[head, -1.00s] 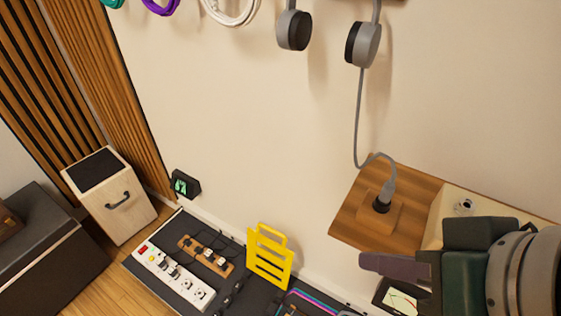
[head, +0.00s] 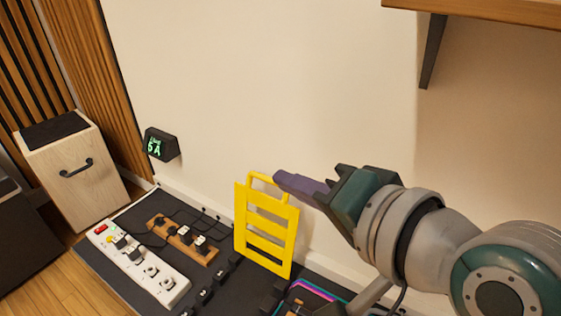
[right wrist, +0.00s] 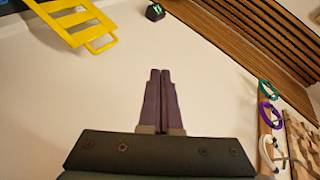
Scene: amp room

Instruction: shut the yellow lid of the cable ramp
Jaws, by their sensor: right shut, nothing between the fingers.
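The yellow lid (head: 266,229) of the cable ramp stands raised and upright against the wall side in the head view, with slots and a handle loop at its top. It also shows at the upper left of the right wrist view (right wrist: 75,22). My right gripper (head: 278,180) is shut and empty; in the head view its purple fingertips appear beside the top of the lid's handle loop. In the right wrist view the shut fingers (right wrist: 159,75) appear apart from the lid. The dark ramp base (head: 215,280) runs below the lid. My left gripper is not in view.
A white power strip (head: 140,267) and a wooden block with plugs (head: 183,240) lie on the dark mat left of the lid. A black meter (head: 161,145) is on the wall. A wooden cabinet (head: 72,170) stands at the left. A shelf (head: 490,10) juts out at the upper right.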

